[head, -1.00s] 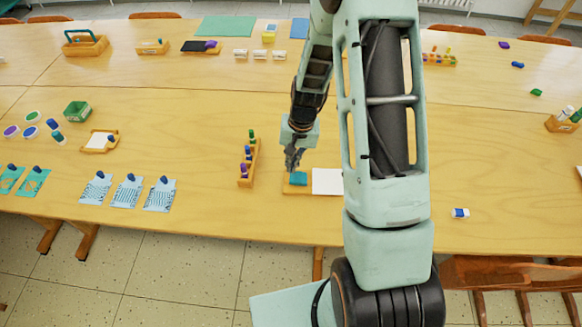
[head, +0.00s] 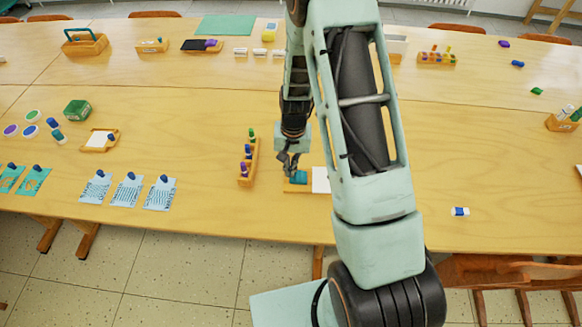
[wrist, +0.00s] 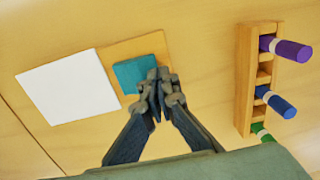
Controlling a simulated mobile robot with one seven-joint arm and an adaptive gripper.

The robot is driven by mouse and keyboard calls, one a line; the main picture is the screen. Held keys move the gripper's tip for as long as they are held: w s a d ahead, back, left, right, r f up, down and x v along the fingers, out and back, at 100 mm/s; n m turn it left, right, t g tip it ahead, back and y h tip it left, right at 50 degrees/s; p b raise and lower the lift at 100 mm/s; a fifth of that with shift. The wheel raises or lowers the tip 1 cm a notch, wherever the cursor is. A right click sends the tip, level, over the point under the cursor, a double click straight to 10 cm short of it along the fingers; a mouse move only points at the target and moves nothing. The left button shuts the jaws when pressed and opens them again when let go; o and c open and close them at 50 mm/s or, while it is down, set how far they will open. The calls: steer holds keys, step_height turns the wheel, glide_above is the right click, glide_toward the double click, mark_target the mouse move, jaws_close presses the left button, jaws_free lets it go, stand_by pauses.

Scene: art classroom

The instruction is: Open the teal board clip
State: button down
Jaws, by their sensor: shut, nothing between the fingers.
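The teal board clip (head: 298,177) sits on a small wooden board (head: 291,188) near the front edge of the table, beside a white sheet (head: 320,180). The wrist view shows the teal clip (wrist: 135,73) as a flat block on the wooden board (wrist: 147,45), with the white sheet (wrist: 66,86) to its left. My gripper (head: 289,174) is shut and empty, its tips over or against the clip's edge. In the wrist view the closed fingertips (wrist: 158,85) overlap the clip's right corner. I cannot tell whether they touch it.
A wooden rack (head: 253,158) with several coloured markers stands just left of the board. My arm hides part of the sheet. Bare table lies in front of the rack.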

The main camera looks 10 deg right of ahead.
steer(key=shift+a+f+h, duration=0.2)
steer(key=shift+f+h, duration=0.05)
steer(key=shift+h, duration=0.15)
steer(key=shift+d, duration=0.1)
steer(key=shift+r, duration=0.15)
steer(key=shift+r+p, duration=0.4)
steer(key=shift+r, duration=0.3)
steer(key=shift+r, duration=0.25)
steer(key=w+a+r, duration=0.1)
steer(key=a+r, duration=0.3)
steer(key=r, duration=0.9)
steer(key=shift+p, duration=0.45)
